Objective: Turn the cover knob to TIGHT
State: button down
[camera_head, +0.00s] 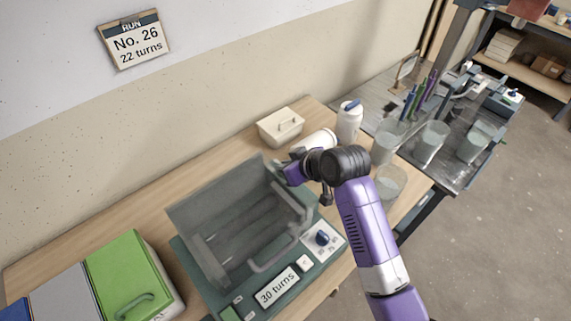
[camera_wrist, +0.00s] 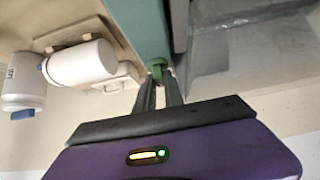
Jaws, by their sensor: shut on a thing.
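The machine has a teal base (camera_head: 215,300) and a grey see-through tub or cover (camera_head: 225,225) standing on it. My gripper (camera_wrist: 159,88) is at the machine's back right side, its tips mostly hidden in the head view. In the wrist view, its two fingers are shut on a small green knob (camera_wrist: 157,66) at the end of a teal part (camera_wrist: 140,28). I cannot read a TIGHT mark.
A white bottle (camera_head: 318,141) lies beside my gripper, near a blue-lidded jar (camera_head: 348,122) and a white lidded box (camera_head: 281,127). Clear beakers (camera_head: 388,182) stand to the right. A green-lidded bin (camera_head: 125,270) is at the left. A "30 turns" sign (camera_head: 277,289) lies in front.

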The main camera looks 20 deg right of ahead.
jog(key=c, duration=1.5)
grip_release()
jog(key=shift+o, duration=0.3)
jog(key=shift+a, duration=0.25)
jog(key=shift+f, duration=0.1)
